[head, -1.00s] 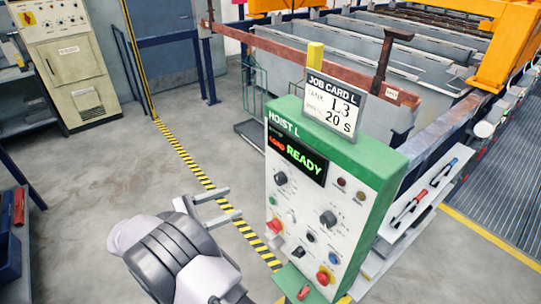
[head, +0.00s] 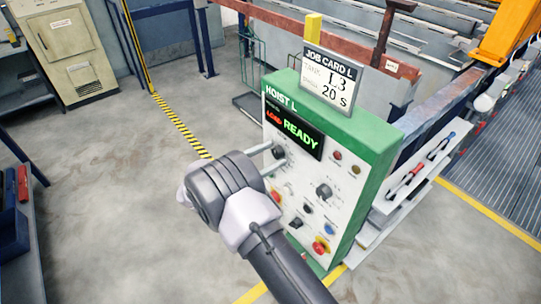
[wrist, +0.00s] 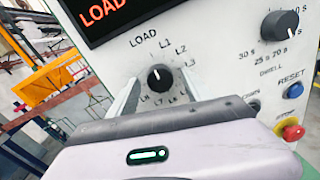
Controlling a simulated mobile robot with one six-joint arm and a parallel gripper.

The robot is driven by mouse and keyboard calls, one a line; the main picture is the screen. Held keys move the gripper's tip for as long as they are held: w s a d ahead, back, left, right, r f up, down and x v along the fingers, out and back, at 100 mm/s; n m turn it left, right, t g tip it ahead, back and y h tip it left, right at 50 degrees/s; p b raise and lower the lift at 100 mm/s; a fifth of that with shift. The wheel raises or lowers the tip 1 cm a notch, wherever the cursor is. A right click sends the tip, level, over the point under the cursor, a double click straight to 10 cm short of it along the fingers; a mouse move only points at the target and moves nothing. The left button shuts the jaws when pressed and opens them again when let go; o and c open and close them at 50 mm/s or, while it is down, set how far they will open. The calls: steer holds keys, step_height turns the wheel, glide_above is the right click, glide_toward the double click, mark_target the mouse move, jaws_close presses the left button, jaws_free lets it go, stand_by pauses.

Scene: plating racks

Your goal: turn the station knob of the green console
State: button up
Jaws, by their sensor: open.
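The green console (head: 376,142), marked HOIST L, stands right of centre in the head view. Its station knob (wrist: 159,77) is a dark round knob inside a ring of labels, LOAD and L1 onward. Its white mark points up, roughly toward LOAD. My gripper (head: 269,158) is open in front of the panel. In the wrist view its two fingers stand on either side of the knob, with gaps visible; contact cannot be told. The job card (head: 331,80) reads L3, 20 s.
The display (head: 294,129) reads LOAD and READY. The dwell knob (wrist: 279,25), blue reset button (wrist: 295,90) and red button (wrist: 293,133) are to the right of the station knob. A shelf with tools (head: 413,180) is right of the console.

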jaws_close()
steer(key=shift+m+b, duration=0.3)
steer(key=shift+b, duration=0.05)
steer(key=m+b, duration=0.3)
steer(key=shift+f+m, duration=0.15)
steer(key=shift+m, duration=0.15)
steer(key=m+b, duration=0.5)
steer(key=shift+y, duration=0.3)
steer(key=m+b, duration=0.4)
steer(key=shift+y+b, duration=0.3)
steer(key=shift+b, duration=0.1)
steer(key=m+b, duration=0.3)
steer(key=b, duration=0.1)
steer(key=shift+s+m+t, duration=0.1)
steer(key=shift+m+t, duration=0.2)
steer(key=shift+m, duration=0.1)
steer(key=shift+r, duration=0.2)
